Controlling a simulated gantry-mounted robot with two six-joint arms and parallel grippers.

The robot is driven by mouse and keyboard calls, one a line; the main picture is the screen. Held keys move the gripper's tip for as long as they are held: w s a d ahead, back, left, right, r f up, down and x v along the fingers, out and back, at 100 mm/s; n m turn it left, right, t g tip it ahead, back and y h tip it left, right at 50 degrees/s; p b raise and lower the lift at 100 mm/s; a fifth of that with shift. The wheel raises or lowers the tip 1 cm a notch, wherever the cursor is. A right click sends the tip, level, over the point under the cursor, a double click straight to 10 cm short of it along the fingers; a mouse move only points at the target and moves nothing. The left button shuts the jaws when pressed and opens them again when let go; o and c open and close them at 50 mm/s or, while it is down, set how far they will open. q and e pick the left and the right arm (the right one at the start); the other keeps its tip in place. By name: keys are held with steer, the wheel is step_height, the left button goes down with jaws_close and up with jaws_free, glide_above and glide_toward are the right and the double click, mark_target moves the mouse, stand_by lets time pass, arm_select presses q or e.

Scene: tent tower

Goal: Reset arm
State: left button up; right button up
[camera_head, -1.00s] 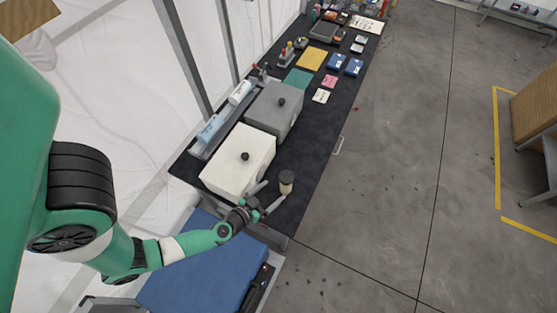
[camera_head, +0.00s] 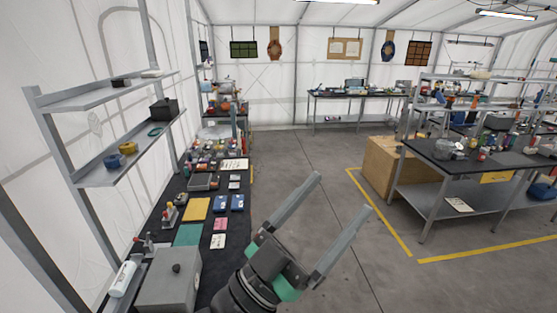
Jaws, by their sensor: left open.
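My left gripper (camera_head: 340,228) is in the lower middle of the head view, close to the camera. Its two long grey fingers are spread wide apart, with nothing between them. It is up in the air, in front of the grey floor and to the right of the black workbench (camera_head: 148,232). My right gripper does not show.
A grey box with a black knob (camera_head: 168,285) stands at the bench's near end. Farther along lie a green sheet (camera_head: 187,235), a yellow sheet (camera_head: 196,209) and blue boxes (camera_head: 237,202). A wall shelf (camera_head: 125,160) rises at left. The floor (camera_head: 310,150) ahead is clear.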

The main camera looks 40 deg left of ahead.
arm_select(q)
steer(key=s+r+n+t+y, duration=0.1)
steer(key=s+r, duration=0.3)
steer(key=r, duration=0.3)
steer(key=s+a+r+n+t+y, duration=0.1)
steer(key=s+r+n+t+y, duration=0.1)
steer(key=s+r, duration=0.2)
step_height(320, 180, up, 4)
steer(key=shift+s+a+f+y, duration=0.15)
steer(key=shift+s+a+y, duration=0.05)
steer(key=shift+a+y, duration=0.1)
